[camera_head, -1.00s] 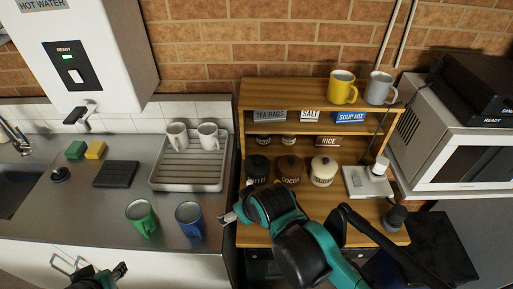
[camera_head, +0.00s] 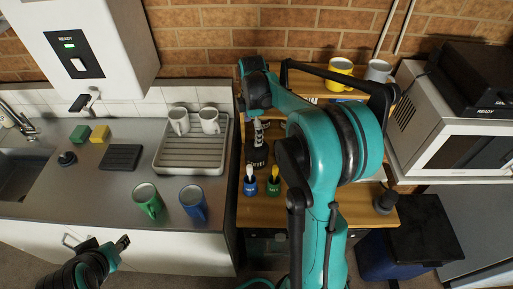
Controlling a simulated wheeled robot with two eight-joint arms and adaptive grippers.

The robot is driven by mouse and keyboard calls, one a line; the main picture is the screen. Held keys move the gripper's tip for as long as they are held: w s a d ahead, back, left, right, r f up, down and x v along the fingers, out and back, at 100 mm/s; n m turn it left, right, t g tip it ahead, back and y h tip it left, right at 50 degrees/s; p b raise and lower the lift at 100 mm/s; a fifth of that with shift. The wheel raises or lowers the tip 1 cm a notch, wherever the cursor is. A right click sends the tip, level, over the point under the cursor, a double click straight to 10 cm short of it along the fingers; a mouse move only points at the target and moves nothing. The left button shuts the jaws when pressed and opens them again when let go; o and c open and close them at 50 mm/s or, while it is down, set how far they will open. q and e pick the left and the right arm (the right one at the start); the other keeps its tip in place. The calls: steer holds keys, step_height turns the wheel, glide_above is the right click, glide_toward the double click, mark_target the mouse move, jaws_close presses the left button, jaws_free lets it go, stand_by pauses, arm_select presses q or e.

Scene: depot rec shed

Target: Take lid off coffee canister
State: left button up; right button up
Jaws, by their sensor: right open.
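The dark coffee canister (camera_head: 257,158) stands on the wooden shelf unit, its label partly visible. My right arm reaches over the shelf from the front. My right gripper (camera_head: 258,134) points down, open, just above the canister's top. It covers the canister's lid, so I cannot tell whether the fingers touch the lid. My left gripper (camera_head: 121,243) is low at the left, in front of the counter, away from the canister. Whether its jaws are open is too small to tell.
My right arm hides most of the shelf, including the other canisters. Two small jars with spoons (camera_head: 250,186) (camera_head: 273,186) stand in front of the coffee canister. A green mug (camera_head: 148,202) and a blue mug (camera_head: 194,204) stand on the counter, left of the shelf.

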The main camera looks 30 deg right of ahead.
mark_target(253, 153)
steer(key=shift+w+d+f, duration=0.2)
steer(key=shift+d+f, duration=0.1)
steer(key=shift+f, duration=0.1)
steer(key=shift+f+n, duration=0.3)
steer(key=shift+f, duration=0.05)
steer(key=shift+d+f+b, duration=0.1)
steer(key=shift+f+b, duration=0.3)
steer(key=shift+f, duration=0.55)
steer(key=f, duration=0.1)
steer(key=f+b, duration=0.1)
steer(key=f, duration=0.1)
steer(key=d+f, duration=0.1)
steer(key=f, duration=0.1)
steer(key=shift+s+f+b, duration=0.1)
steer(key=shift+b, duration=0.3)
steer(key=shift+a, duration=0.1)
steer(key=shift+c, duration=0.9)
steer(key=shift+s, duration=0.1)
steer(key=c, duration=1.4)
steer(key=shift+c, duration=0.2)
